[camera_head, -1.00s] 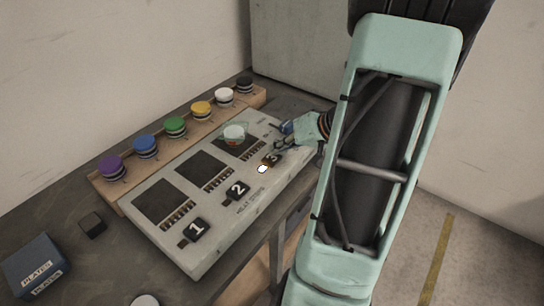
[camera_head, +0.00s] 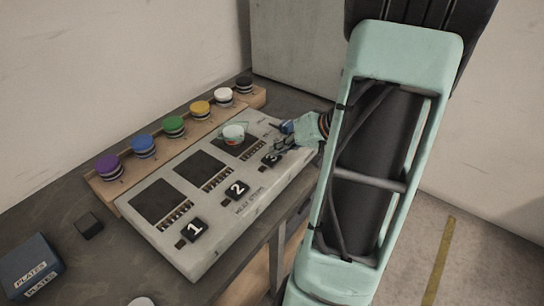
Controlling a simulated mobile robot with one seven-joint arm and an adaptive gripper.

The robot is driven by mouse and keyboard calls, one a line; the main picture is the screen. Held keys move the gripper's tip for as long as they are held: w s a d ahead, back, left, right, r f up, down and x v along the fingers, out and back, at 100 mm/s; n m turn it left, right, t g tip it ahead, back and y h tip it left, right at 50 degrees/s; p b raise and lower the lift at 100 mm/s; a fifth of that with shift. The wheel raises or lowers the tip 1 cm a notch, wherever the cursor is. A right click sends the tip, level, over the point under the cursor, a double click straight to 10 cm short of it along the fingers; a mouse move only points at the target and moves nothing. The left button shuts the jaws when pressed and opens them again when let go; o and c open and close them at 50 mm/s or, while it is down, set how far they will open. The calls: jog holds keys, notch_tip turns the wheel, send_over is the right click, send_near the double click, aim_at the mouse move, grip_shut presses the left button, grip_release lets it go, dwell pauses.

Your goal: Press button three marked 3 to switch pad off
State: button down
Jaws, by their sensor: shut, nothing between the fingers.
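Button 2 (camera_head: 236,190) and button 1 (camera_head: 195,230) lie to the left along the panel. The third dark pad (camera_head: 246,150) is behind button 3, with a small whitish bowl (camera_head: 233,133) at its back edge.
A wooden rack (camera_head: 104,190) with several coloured round knobs runs behind the panel. A blue box marked PLATES (camera_head: 32,266) and a small dark block (camera_head: 89,225) stand at the left. The table's front edge is close to the panel.

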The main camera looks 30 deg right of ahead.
aim_at(277, 157)
jog(key=shift+r, duration=0.35)
jog(key=shift+r+p, duration=0.95)
jog(key=shift+r, duration=2.05)
